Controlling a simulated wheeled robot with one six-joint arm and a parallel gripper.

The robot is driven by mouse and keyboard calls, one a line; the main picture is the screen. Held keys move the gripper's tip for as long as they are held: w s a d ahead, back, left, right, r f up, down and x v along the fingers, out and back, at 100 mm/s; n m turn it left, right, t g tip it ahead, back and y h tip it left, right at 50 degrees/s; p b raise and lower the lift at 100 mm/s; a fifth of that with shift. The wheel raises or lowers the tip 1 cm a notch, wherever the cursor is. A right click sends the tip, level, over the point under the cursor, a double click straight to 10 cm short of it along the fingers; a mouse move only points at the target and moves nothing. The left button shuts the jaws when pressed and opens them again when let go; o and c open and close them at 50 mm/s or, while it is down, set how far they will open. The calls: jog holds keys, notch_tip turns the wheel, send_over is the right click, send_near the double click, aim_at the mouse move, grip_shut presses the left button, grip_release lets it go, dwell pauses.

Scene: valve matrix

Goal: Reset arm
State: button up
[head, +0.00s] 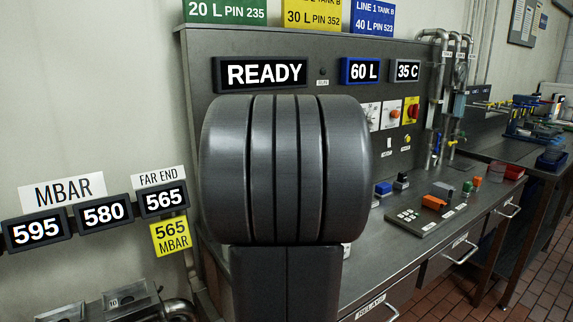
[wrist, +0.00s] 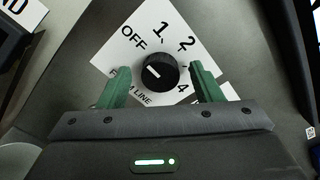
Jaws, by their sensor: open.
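In the wrist view my gripper (wrist: 158,70) is open, its two green fingers spread on either side of a black rotary knob (wrist: 162,76). I cannot tell whether either finger touches it. The knob's white mark points up and left, roughly towards OFF. It sits on a white dial plate (wrist: 150,38) marked OFF, 1, 2 and 4, with the lower wording partly covered by my gripper. In the head view my own arm fills the middle and my gripper is hidden.
The grey console (head: 345,48) carries a READY display (head: 264,74) and several dials, including a yellow one with a red knob (head: 412,111). A button box (head: 425,217) lies on its worktop. Pipes (head: 437,95) stand at its right. Pressure displays (head: 104,213) hang at left.

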jog(key=m+p, duration=0.4)
jog(key=p, duration=0.1)
jog(key=shift+r, duration=0.1)
dwell(0.6)
